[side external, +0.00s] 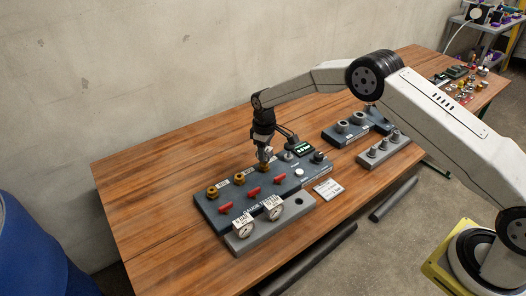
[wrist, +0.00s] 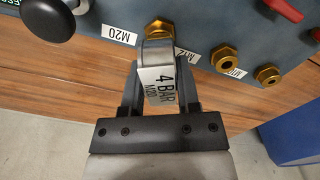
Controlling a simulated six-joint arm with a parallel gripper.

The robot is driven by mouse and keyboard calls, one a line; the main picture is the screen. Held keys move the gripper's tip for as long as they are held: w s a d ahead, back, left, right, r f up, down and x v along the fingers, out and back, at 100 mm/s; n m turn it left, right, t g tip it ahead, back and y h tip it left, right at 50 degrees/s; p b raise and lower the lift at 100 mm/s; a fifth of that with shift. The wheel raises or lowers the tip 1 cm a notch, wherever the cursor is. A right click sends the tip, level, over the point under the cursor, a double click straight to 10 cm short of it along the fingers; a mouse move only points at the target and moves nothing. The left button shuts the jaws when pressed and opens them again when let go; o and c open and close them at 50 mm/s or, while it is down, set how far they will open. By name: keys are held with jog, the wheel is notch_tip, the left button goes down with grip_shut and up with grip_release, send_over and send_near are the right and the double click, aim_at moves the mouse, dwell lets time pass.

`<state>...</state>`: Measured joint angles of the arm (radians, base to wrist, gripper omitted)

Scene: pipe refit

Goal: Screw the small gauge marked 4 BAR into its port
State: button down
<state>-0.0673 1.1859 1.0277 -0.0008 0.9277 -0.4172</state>
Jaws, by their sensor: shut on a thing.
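My gripper (wrist: 157,80) is shut on the small gauge, whose white tag (wrist: 165,85) reads 4 BAR in the wrist view, with smaller print below. The gauge's metal rim shows above the tag; its dial is not seen. A brass port (wrist: 159,30) lies just past the gauge, beside a label reading M20 (wrist: 120,35). In the side view my gripper (side external: 266,153) points down over a brass port (side external: 264,168) on the dark panel (side external: 206,205). I cannot tell whether the gauge's thread touches the port.
Two more brass ports (wrist: 226,58) sit to the right in the wrist view. Red valve handles (side external: 253,191) and a black knob (side external: 318,156) stand up from the panel. A grey rack (side external: 240,247) holds two tagged gauges (side external: 243,229) and one empty hole. Grey socket blocks (side external: 383,150) stand right.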

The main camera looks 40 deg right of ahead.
jog(key=m, duration=0.4)
jog(key=shift+m, duration=0.8)
jog(key=shift+m, duration=1.1)
jog(key=m, duration=0.3)
jog(key=shift+m, duration=0.4)
jog(key=shift+m, duration=0.4)
jog(key=m, duration=0.2)
jog(key=shift+m, duration=1.6)
